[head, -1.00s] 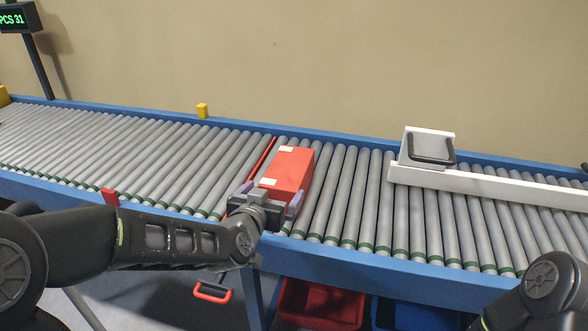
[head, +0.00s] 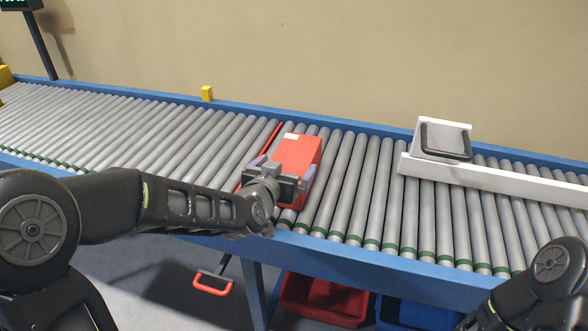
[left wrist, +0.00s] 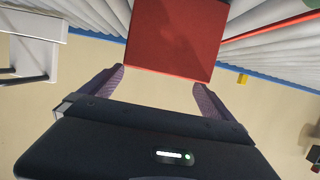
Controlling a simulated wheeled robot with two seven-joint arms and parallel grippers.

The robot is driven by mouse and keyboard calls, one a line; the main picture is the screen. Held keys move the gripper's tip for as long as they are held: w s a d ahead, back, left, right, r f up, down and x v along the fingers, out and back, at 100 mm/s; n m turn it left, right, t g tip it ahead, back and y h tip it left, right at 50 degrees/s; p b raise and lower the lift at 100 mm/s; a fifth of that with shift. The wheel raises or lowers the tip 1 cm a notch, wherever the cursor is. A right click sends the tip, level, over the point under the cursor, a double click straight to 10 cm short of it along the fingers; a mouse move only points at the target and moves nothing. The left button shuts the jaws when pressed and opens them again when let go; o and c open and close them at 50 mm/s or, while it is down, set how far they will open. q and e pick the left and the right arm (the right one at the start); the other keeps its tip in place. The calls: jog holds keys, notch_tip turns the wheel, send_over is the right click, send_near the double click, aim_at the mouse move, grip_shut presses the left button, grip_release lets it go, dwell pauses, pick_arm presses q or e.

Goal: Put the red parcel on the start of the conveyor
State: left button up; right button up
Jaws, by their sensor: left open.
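The red parcel (head: 300,150) is a box with a pale label, lying on the grey rollers just right of a red strip across the conveyor (head: 345,185). My left gripper (head: 283,172) is open over the parcel's near part, one finger toward each side, and hides that part. In the left wrist view the parcel (left wrist: 175,35) lies just beyond and between the spread fingers (left wrist: 160,80); I see no finger clearly pressed on it. My right gripper is out of view; only part of that arm shows at the lower right.
A white guide rail (head: 500,183) with a tilted frame (head: 445,140) crosses the rollers at right. A yellow block (head: 207,93) sits on the far blue edge. Red (head: 325,298) and blue (head: 400,315) bins stand below. The rollers left of the red strip are clear.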

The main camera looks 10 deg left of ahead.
aim_at(293, 156)
pick_arm(q)
jog(key=shift+w+f, duration=0.15)
jog(key=shift+w, duration=0.2)
jog(key=shift+w, duration=0.15)
jog(key=x, duration=0.5)
jog(key=shift+a+b, duration=0.1)
jog(key=shift+b, duration=0.2)
jog(key=shift+c, duration=0.6)
jog(key=c, duration=1.6)
